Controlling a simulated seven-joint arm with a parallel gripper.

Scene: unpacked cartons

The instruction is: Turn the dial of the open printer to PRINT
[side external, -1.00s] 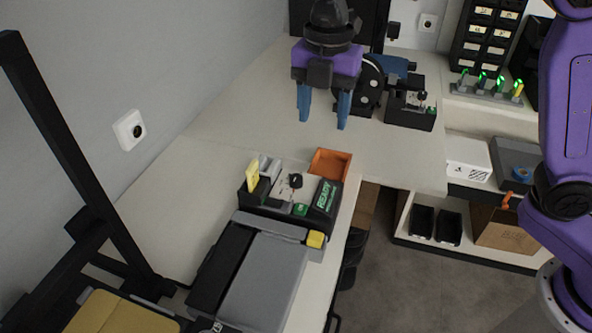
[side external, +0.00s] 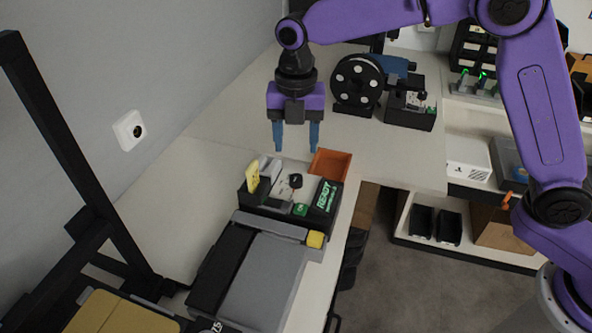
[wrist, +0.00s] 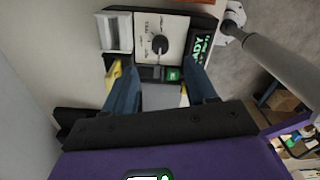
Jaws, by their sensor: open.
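The printer (side external: 250,206) stands on the bench with its control panel (side external: 283,187) facing up. A black dial (side external: 295,181) sits on the light panel; it also shows in the wrist view (wrist: 159,45), with labels around it too small to read. A screen beside it reads READY (side external: 324,196) in green. My gripper (side external: 295,150) is open and empty, pointing down above and behind the panel, apart from the dial. In the wrist view, its blue fingers (wrist: 163,85) are spread below the dial in the picture.
A yellow lever-like part (side external: 252,178) stands up at the panel's left. An orange tray (side external: 331,165) lies just behind the printer. A black spool (side external: 357,82) and a small black box (side external: 408,106) stand farther back. A black post (side external: 75,150) rises at left.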

